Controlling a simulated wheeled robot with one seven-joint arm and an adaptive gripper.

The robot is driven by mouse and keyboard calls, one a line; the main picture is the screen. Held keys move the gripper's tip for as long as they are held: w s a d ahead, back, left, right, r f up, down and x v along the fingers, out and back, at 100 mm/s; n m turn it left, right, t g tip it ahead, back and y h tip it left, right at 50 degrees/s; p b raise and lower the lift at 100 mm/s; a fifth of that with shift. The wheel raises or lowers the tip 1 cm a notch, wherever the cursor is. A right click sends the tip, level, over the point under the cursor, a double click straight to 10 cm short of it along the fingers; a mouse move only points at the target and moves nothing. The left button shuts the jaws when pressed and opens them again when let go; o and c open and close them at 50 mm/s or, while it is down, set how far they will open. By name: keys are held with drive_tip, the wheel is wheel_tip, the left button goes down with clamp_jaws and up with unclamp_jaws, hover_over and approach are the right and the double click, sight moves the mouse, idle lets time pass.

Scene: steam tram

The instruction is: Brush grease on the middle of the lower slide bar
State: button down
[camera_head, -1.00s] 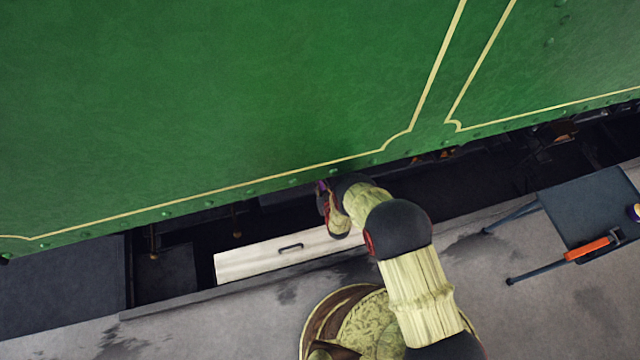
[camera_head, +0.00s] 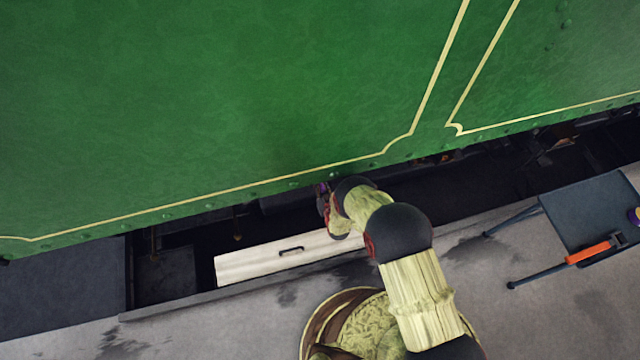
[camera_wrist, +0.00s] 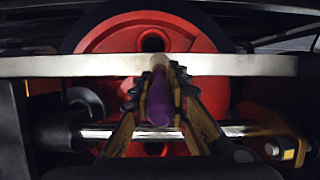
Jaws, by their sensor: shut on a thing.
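In the wrist view my gripper (camera_wrist: 160,92) is shut on a brush with a purple handle (camera_wrist: 161,106). The brush points away from me, and its pale end overlaps a flat light-grey bar (camera_wrist: 250,65) near the bar's middle. I cannot tell whether the bristles touch it. The bar runs straight across the view and looks like a slide bar; no second flat bar is clear. A shiny round rod (camera_wrist: 97,131) runs below it. In the head view the gripper is mostly hidden under the green side panel (camera_head: 220,110).
A red wheel (camera_wrist: 112,43) stands behind the bar. Dark blocks and a bolted bracket (camera_wrist: 282,148) flank the gripper. In the head view a pale board with a handle (camera_head: 250,261) lies below the panel, and a dark stool (camera_head: 590,215) with an orange-handled tool (camera_head: 592,251) stands right.

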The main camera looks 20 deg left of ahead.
drive_tip(key=shift+w+a, duration=0.15)
drive_tip(key=shift+w, duration=0.1)
drive_tip(key=w+d, duration=0.5)
drive_tip(key=d, duration=0.4)
drive_tip(key=w+d, duration=0.6)
drive_tip(key=d, duration=0.4)
drive_tip(key=shift+w, duration=0.3)
idle(1.8)
drive_tip(key=shift+s+a, duration=1.95)
drive_tip(key=shift+a, duration=1.2)
drive_tip(key=shift+s+a, duration=1.9)
drive_tip(key=shift+a, duration=1.3)
drive_tip(key=shift+s+a, duration=1.95)
drive_tip(key=shift+a, duration=1.2)
